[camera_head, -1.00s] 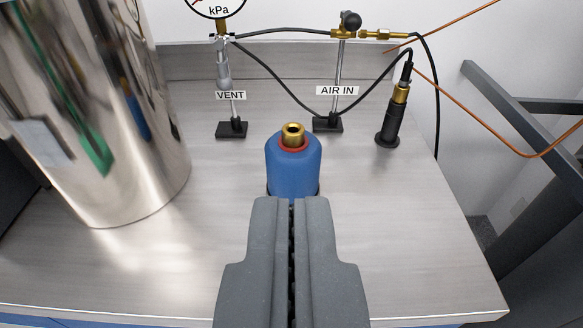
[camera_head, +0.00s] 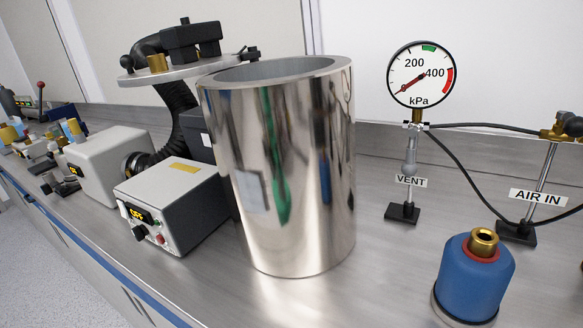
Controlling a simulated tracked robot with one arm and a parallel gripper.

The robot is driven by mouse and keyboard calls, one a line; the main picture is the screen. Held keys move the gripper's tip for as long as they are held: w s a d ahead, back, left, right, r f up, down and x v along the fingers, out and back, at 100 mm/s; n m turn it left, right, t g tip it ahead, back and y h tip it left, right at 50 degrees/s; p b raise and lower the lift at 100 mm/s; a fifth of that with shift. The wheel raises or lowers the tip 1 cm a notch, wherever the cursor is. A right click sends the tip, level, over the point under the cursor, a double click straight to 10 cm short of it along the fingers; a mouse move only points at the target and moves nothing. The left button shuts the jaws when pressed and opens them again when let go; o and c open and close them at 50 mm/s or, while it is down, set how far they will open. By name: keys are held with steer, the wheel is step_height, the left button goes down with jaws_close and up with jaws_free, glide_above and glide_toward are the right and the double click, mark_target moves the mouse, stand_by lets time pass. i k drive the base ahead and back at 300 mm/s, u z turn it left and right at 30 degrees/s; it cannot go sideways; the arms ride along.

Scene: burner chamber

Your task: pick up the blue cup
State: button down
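The only blue cup-like thing near me is a blue rounded body (camera_head: 474,279) with a red ring and a brass fitting (camera_head: 483,241) on top. It stands upright on the metal bench at the lower right of the head view, in front of the AIR IN stand. Its dark base shows at the lower left, near the frame's bottom edge. My gripper is not in this view, so its opening and its distance from the blue body cannot be seen.
A tall, open-topped shiny metal cylinder (camera_head: 279,170) stands left of the blue body. The VENT stand (camera_head: 403,213), pressure gauge (camera_head: 421,75) and AIR IN stand (camera_head: 517,232) with hoses are behind. A control box (camera_head: 175,205) stands left of the cylinder. Bare bench lies between cylinder and blue body.

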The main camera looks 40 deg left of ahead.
mark_target(476, 270)
steer(key=u, duration=0.1)
steer(key=k, duration=0.5)
steer(key=z, duration=0.6)
steer(key=i, duration=1.4)
steer(key=u, duration=0.5)
